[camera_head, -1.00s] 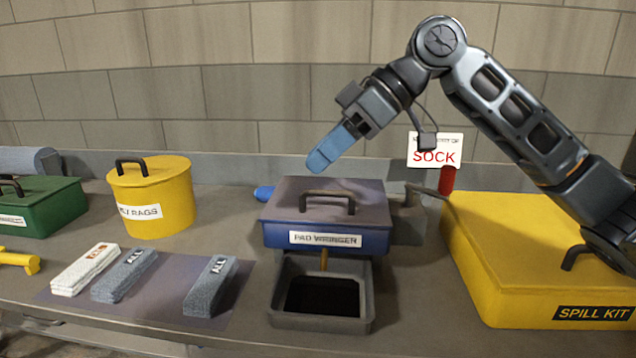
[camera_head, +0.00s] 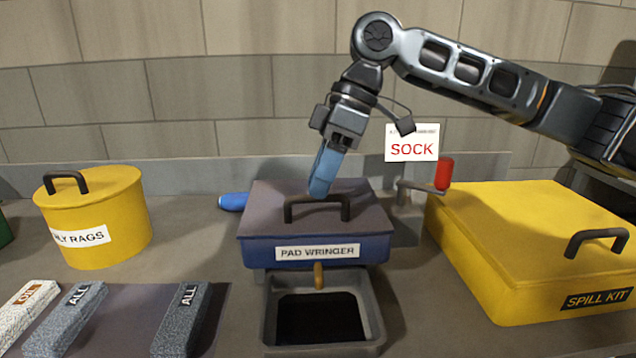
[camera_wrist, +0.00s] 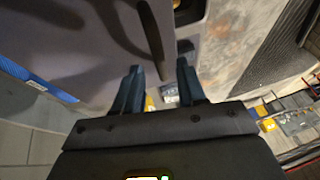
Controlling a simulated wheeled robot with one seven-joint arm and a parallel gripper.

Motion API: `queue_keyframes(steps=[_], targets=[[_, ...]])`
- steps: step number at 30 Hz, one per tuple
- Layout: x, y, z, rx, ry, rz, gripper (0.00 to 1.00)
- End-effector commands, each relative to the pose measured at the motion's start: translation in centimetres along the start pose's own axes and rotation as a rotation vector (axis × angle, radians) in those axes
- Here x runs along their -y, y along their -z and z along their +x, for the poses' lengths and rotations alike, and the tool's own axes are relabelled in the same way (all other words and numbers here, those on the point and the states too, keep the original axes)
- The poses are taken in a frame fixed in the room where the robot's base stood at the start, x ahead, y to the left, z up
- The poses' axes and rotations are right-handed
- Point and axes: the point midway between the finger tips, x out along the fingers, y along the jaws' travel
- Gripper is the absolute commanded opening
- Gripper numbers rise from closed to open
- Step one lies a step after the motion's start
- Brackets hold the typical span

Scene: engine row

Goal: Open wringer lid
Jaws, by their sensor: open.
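The pad wringer is a blue box (camera_head: 262,252) with a flat grey-brown lid (camera_head: 272,195), and the lid is closed. A black bar handle (camera_head: 345,208) stands on top of the lid. My gripper (camera_head: 320,188) points down just above and behind the handle, its blue fingers overlapping the lid in the head view. In the wrist view my gripper (camera_wrist: 160,82) shows its two fingers apart with nothing between them. The dark handle (camera_wrist: 152,38) lies ahead of the fingertips there, and the lid (camera_wrist: 85,45) fills the upper left.
A crank with a red grip (camera_head: 444,174) stands at the wringer's right, near a SOCK sign (camera_head: 411,143). The yellow spill kit (camera_head: 490,265) is to the right, the yellow rags bin (camera_head: 95,210) to the left. A grey tray (camera_head: 375,325) sits in front. Several pads lie front left.

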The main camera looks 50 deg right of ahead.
Motion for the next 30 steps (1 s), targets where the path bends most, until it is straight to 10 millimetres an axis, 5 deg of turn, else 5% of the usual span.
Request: queue_keyframes(steps=[12,25,30], targets=[[0.03,0.02,1.14,-0.001,0.000,-0.001,0.40],[0.02,0.02,1.11,-0.001,0.000,0.000,0.00],[0.01,0.02,1.11,-0.001,0.000,0.000,0.00]])
